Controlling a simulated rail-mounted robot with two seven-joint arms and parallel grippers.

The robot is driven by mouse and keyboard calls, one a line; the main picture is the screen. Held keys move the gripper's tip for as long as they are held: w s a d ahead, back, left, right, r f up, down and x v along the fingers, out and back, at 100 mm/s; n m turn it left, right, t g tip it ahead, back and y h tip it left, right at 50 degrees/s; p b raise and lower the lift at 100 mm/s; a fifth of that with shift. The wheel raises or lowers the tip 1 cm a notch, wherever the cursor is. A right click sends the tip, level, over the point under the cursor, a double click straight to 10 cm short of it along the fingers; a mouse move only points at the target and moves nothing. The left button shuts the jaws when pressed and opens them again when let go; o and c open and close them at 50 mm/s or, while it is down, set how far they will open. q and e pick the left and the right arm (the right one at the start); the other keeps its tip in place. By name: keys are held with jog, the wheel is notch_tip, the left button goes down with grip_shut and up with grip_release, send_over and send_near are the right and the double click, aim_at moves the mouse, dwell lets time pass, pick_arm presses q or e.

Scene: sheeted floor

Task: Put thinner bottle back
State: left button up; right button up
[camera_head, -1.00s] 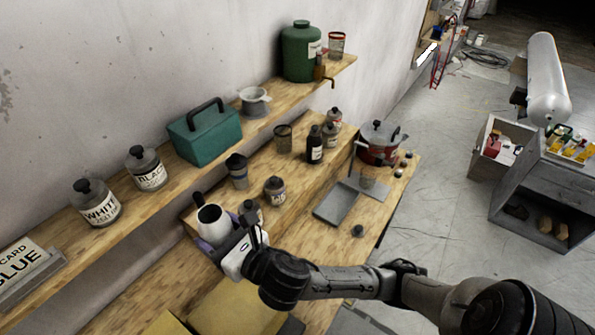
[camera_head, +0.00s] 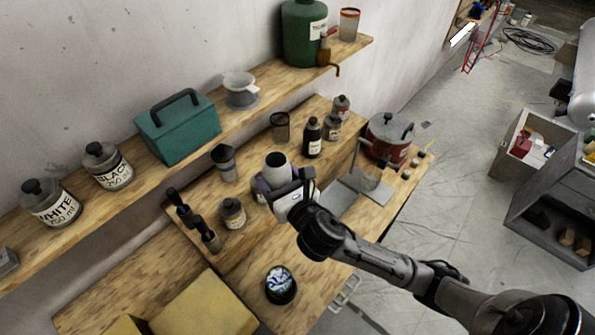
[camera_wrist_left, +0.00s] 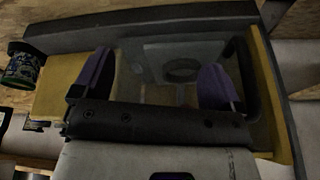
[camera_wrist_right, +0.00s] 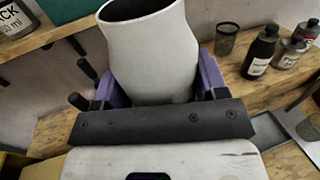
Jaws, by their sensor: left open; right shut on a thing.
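A pale grey, open-topped vessel with a wide neck (camera_head: 275,166) is held in my right gripper (camera_head: 277,188). In the right wrist view the vessel (camera_wrist_right: 152,60) is upright between the purple fingers, and any label is hidden, so I cannot tell whether it is the thinner bottle. It is over the lower wooden shelf; whether it touches the wood is unclear. A black bottle (camera_head: 312,138) and two grey bottles stand to its right; their labels are too small to read. My left gripper (camera_wrist_left: 158,82) is open and empty before a yellow-edged, glassy panel.
A grey-capped jar (camera_head: 232,213) and dark-handled tools (camera_head: 185,210) stand left of the vessel. A mesh cup (camera_head: 280,125) is behind it, a red pot (camera_head: 390,137) to the right. An open tin (camera_head: 280,284) is in front. The upper shelf (camera_head: 215,122) overhangs behind.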

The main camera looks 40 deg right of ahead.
jog(key=w+d+f+m+g+h, duration=0.15)
jog(key=d+f+h, duration=0.25)
jog(key=d, duration=0.6)
jog(key=w+d+f+m+g+h, duration=0.1)
jog(key=w+d+f+m+h, duration=0.25)
jog(key=d, duration=0.55)
jog(key=shift+n+y, duration=0.3)
jog(key=shift+y, duration=0.15)
jog(key=shift+w+a+f+b, duration=0.5)
jog(key=shift+w+f+b, duration=0.1)
jog(key=shift+w+f, duration=1.25)
jog(key=shift+w+a+f+b, duration=0.55)
jog(key=shift+w+f+b, duration=0.1)
jog(key=shift+w+f, duration=1.25)
jog(key=shift+w+a+f+b, duration=0.5)
jog(key=shift+w+f+b, duration=0.1)
jog(key=shift+w+f, duration=1.25)
jog(key=shift+f, duration=0.15)
jog(key=o, duration=1.2)
jog(key=shift+f, duration=0.1)
